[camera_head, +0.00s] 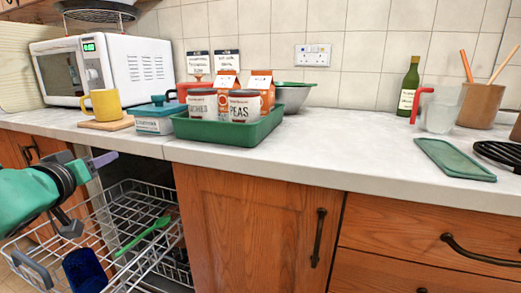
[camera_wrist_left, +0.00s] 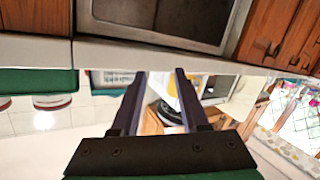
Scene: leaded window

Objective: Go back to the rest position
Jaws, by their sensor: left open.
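My left gripper (camera_head: 100,162) is at the left of the head view, in front of the counter edge and above the pulled-out wire dishwasher rack (camera_head: 130,192). In the left wrist view its two dark fingers (camera_wrist_left: 165,75) stand apart with nothing held between them. The green left arm reaches in from the left edge. My right gripper is in neither view.
On the counter (camera_head: 330,165) stand a white microwave (camera_head: 130,65), yellow mug (camera_head: 102,104), green tray (camera_head: 225,131) with cans, bottle (camera_head: 409,88) and green board (camera_head: 455,160). The rack holds a green spoon (camera_head: 143,236) and blue cup (camera_head: 84,270).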

